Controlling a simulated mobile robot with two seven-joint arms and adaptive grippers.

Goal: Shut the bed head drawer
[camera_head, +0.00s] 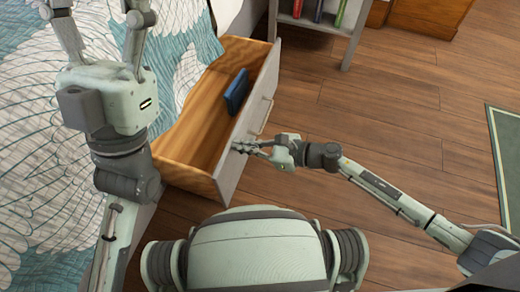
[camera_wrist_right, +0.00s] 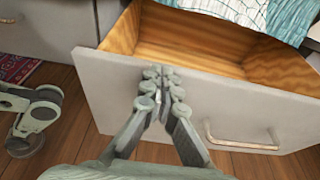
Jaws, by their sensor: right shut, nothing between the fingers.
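The bed drawer (camera_head: 190,135) stands pulled out from under the bed, with a bare wood inside and a pale grey front panel (camera_head: 268,85). Its bar handle (camera_head: 262,115) is on the outer face. My right gripper (camera_head: 238,146) is shut and empty, with its fingertips at the outer face, nearer the front end than the handle. In the right wrist view the drawer front (camera_wrist_right: 215,112) lies close before the fingertips (camera_wrist_right: 163,82), left of the handle (camera_wrist_right: 240,140); I cannot tell whether they touch. My left gripper (camera_head: 102,18) is open and empty above the bed.
A dark blue box-like thing (camera_head: 236,92) is inside the drawer. The patterned bedspread (camera_head: 30,150) lies beside it. A grey shelf (camera_head: 325,20) with books stands at the back. A green rug (camera_head: 508,150) lies at the right. The wooden floor (camera_head: 370,120) between is clear.

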